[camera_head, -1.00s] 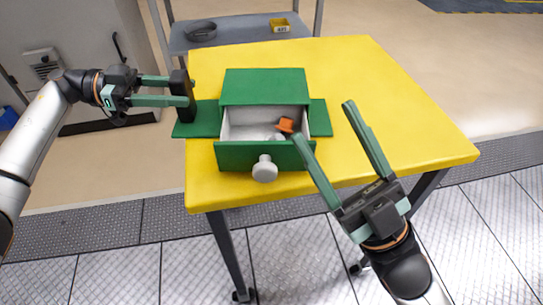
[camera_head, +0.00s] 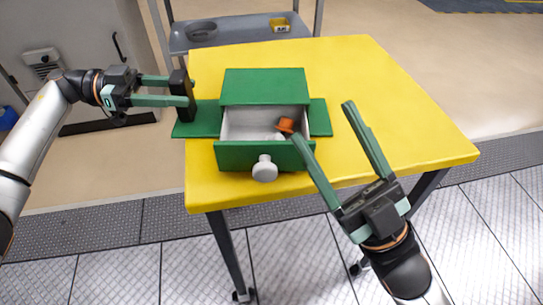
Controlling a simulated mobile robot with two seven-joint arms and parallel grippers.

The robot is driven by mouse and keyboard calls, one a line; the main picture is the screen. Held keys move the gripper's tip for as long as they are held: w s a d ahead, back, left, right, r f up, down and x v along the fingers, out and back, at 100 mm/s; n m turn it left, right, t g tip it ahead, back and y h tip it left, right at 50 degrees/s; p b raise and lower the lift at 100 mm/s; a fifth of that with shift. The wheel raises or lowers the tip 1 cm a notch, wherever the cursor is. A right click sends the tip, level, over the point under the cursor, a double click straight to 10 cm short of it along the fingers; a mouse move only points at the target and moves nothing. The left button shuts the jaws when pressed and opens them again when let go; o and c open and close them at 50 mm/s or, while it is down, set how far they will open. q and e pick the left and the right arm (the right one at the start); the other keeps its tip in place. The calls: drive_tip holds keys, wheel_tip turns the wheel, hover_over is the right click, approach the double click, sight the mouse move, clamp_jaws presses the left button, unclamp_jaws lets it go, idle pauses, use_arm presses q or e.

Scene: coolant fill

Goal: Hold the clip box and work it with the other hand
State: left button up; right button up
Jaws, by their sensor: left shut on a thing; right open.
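The clip box (camera_head: 263,87) is a green box with a drawer on a wide green base, standing on the yellow table. Its drawer (camera_head: 234,157) is pulled out, with a round pale knob (camera_head: 265,169) on the front. Inside the light drawer lie an orange piece (camera_head: 285,125) and some whitish pieces that are hard to make out. My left gripper (camera_head: 186,93) is shut on a dark upright part at the left end of the base. My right gripper (camera_head: 325,125) is open to the right of the drawer, with its left fingertip near the drawer's right front corner and the orange piece.
The yellow table top (camera_head: 400,100) is clear to the right of the box. Behind it stands a grey cart (camera_head: 240,33) with a dark round dish (camera_head: 201,30) and a small yellow bin (camera_head: 280,25). The table's front edge is close below the drawer.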

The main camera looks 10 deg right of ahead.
drive_tip(key=s+a+r+n+g+y, duration=0.2)
drive_tip(key=s+a+r+n+g, duration=0.15)
drive_tip(key=r+n+g, duration=0.9)
drive_tip(key=s+a+r+n+g+y, duration=0.3)
drive_tip(key=a+r+n+g, duration=0.35)
drive_tip(key=n+g, duration=1.15)
drive_tip(key=s+a+f+t+h, duration=0.1)
drive_tip(key=s+a+f+h, duration=0.4)
drive_tip(key=h, duration=0.2)
drive_tip(key=m+t+h, duration=0.9)
drive_tip(key=t+h, duration=0.3)
drive_tip(key=h, duration=0.2)
approach(265, 170)
drive_tip(key=x, duration=1)
